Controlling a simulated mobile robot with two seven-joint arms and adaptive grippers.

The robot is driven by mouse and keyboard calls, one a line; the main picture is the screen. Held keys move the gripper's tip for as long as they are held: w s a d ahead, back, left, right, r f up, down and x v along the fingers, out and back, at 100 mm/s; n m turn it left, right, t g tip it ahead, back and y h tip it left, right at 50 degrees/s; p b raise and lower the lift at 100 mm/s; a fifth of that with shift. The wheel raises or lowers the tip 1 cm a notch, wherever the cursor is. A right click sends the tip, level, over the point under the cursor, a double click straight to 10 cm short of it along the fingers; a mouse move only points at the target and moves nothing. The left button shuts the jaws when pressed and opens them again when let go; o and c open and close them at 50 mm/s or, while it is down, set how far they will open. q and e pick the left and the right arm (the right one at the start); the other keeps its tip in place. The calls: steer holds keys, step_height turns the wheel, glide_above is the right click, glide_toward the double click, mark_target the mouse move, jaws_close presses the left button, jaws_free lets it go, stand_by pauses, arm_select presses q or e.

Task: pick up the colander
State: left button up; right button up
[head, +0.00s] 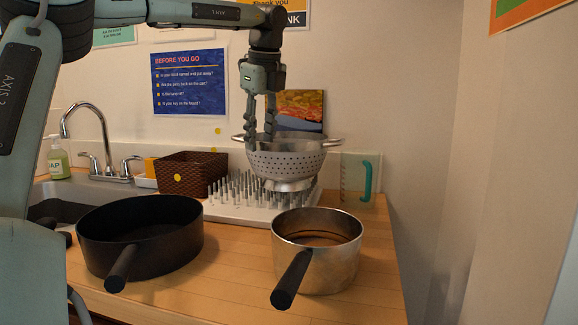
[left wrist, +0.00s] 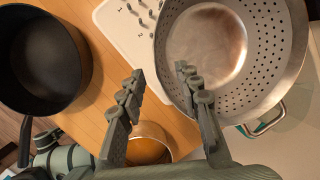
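The grey metal colander (head: 288,160), with small holes and two side handles, stands upright on the white pegged drying rack (head: 238,211) in the head view. It fills the upper right of the left wrist view (left wrist: 266,60). My left gripper (head: 260,138) points down at the colander's left rim. In the left wrist view its fingers (left wrist: 156,88) are apart with nothing clamped between them. One finger overlaps the colander's bowl and the other is outside its rim. Whether a finger touches the metal cannot be told. My right gripper is not in view.
A black pan (head: 158,228) and a steel saucepan (head: 330,252) stand in front on the wooden counter, handles toward me. A brown basket (head: 184,175) is left of the rack, a measuring jug (head: 357,177) right. The sink and faucet (head: 98,135) are far left.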

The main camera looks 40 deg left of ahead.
mark_target(258, 153)
arm_select(q)
steer(key=x, duration=0.4)
steer(key=shift+w+a+f, duration=0.1)
steer(key=shift+a+f, duration=0.2)
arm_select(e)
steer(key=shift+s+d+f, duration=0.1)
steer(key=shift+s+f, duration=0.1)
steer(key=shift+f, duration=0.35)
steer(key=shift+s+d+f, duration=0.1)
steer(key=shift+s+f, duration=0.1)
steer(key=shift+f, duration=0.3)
arm_select(q)
jaws_close()
steer(key=shift+r, duration=0.1)
